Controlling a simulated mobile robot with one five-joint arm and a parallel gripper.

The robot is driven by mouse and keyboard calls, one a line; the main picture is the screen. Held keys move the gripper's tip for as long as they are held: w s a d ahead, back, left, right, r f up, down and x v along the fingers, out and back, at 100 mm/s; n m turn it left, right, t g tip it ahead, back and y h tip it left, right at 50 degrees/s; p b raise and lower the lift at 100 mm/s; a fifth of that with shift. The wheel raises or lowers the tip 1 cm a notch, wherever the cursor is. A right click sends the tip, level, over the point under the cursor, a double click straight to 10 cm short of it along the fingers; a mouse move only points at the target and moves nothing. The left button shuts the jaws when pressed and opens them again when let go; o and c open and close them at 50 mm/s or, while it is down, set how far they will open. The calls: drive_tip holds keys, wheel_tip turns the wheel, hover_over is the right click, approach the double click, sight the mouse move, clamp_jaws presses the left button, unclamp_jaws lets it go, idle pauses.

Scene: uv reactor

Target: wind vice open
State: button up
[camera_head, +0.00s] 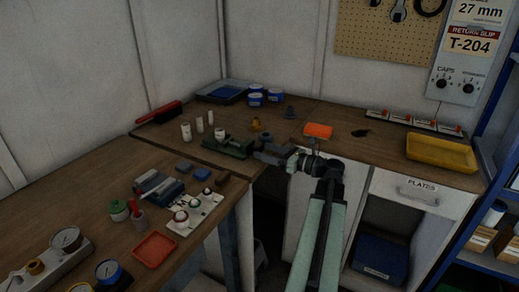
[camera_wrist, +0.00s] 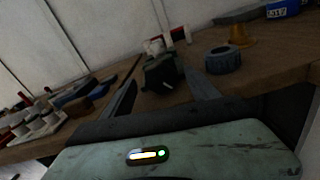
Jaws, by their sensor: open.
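The dark green vice (camera_head: 230,147) sits near the front edge of the back bench, left of my gripper. It also shows in the wrist view as a dark block (camera_wrist: 160,72) ahead, framed between my fingers. My gripper (camera_head: 263,152) is open, low over the bench edge at the vice's right end. In the wrist view the two fingers (camera_wrist: 161,80) are spread apart with nothing visibly held. The vice's handle cannot be made out clearly in either view, and whether a finger touches the vice cannot be told.
A blue-grey ring-shaped part (camera_wrist: 222,60) lies right of the fingers, with a brass-coloured piece (camera_wrist: 240,35) behind it. White cylinders (camera_head: 186,132) stand left of the vice. An orange block (camera_head: 318,130) lies to the right. A yellow tray (camera_head: 441,152) is farther right.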

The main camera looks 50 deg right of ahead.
sight(262, 150)
drive_tip(key=shift+x, duration=1.6)
